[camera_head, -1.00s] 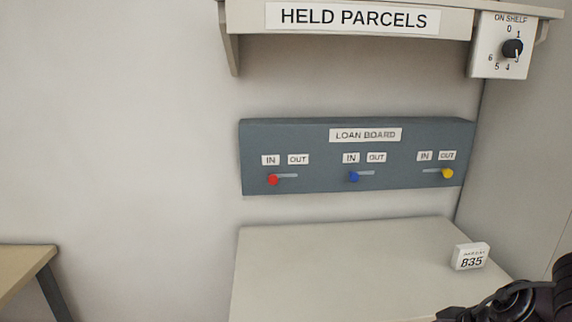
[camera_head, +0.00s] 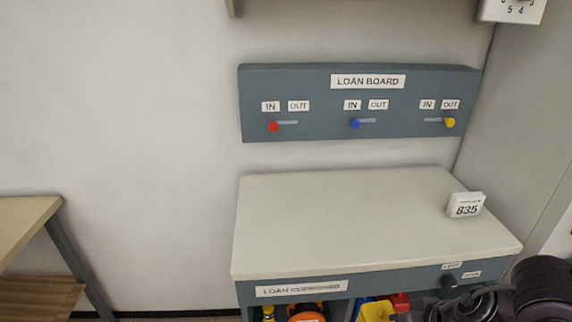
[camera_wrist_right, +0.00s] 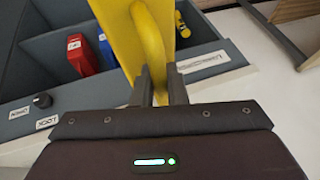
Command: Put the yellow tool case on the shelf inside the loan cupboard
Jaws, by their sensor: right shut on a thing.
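The yellow tool case (camera_wrist_right: 165,30) is in my right gripper (camera_wrist_right: 159,82), whose fingers are shut on its handle. The case hangs at the front of the loan cupboard (camera_head: 388,281), and yellow also shows low in the head view (camera_head: 374,312). I cannot tell whether any of it is past the opening. In the wrist view a red case (camera_wrist_right: 82,55) and a blue case (camera_wrist_right: 107,52) stand inside the cupboard. The case hides part of the interior. In the head view the shelf is cut off by the lower edge. My left gripper is not in view.
The loan board (camera_head: 360,105) has its red and blue sliders at IN and the yellow one at OUT. A knob (camera_head: 448,282) is on the cupboard's front panel. An 835 sign (camera_head: 467,205) stands on the otherwise clear top. A wooden table (camera_head: 25,218) stands left. An orange object (camera_head: 306,311) is inside the cupboard.

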